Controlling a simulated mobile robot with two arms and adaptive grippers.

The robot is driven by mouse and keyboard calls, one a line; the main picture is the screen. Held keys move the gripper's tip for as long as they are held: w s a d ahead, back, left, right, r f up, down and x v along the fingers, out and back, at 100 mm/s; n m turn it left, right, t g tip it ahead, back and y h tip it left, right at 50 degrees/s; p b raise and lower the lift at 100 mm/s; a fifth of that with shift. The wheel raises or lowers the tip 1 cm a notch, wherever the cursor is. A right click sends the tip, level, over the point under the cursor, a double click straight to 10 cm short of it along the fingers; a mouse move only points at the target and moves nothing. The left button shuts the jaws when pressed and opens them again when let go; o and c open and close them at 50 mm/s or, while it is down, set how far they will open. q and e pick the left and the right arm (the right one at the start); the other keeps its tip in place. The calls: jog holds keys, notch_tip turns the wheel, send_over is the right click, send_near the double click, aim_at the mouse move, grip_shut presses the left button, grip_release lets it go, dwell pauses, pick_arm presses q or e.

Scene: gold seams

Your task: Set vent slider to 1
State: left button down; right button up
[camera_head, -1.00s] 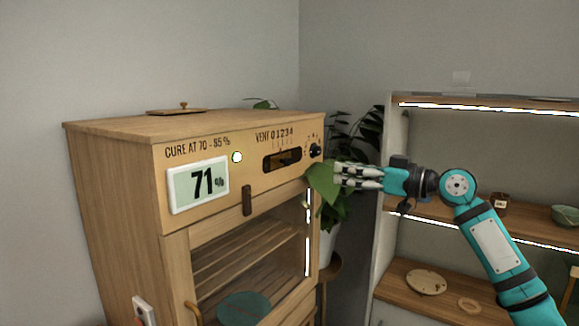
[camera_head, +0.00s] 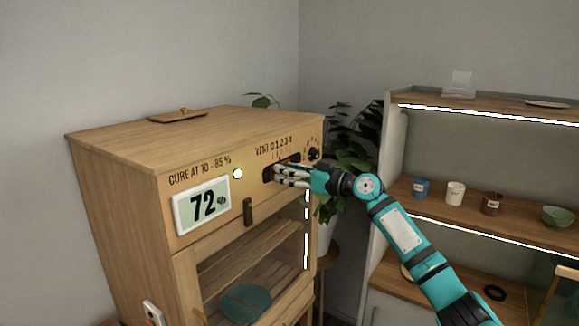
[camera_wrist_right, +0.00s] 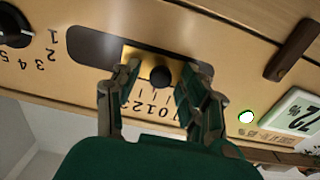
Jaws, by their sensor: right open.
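The vent slider's dark slot (camera_head: 268,174) is on the upper front of the wooden cabinet (camera_head: 190,150), under the printed scale 0 to 4. My right gripper (camera_head: 279,172) is at the slot and covers much of it. In the right wrist view, a round black knob (camera_wrist_right: 161,76) on a brass plate (camera_wrist_right: 140,53) sits in the slot (camera_wrist_right: 90,47). The open fingers of my right gripper (camera_wrist_right: 160,80) stand on both sides of the knob, with gaps visible. Fingers partly cover the scale, so the exact setting cannot be told. My left gripper is not in view.
A display (camera_head: 202,205) reads 72%, beside a lit round lamp (camera_head: 238,173). A dark dial (camera_head: 314,154) is close to the right of the slot. A plant (camera_head: 350,150) and a shelf (camera_head: 470,205) with cups stand to the right.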

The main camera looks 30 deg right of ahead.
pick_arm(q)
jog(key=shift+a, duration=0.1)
pick_arm(e)
jog(key=shift+c, duration=0.4)
grip_shut()
jog(key=shift+s+a+r+b, duration=0.1)
jog(key=shift+a+b, duration=0.2)
jog(key=shift+b, duration=0.75)
jog(key=shift+o, duration=0.4)
grip_release()
jog(key=shift+d, duration=0.2)
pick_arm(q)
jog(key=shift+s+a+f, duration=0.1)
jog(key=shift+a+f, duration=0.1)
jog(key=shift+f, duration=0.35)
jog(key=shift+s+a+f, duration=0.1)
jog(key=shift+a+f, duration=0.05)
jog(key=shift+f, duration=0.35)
pick_arm(e)
jog(key=shift+a, duration=0.1)
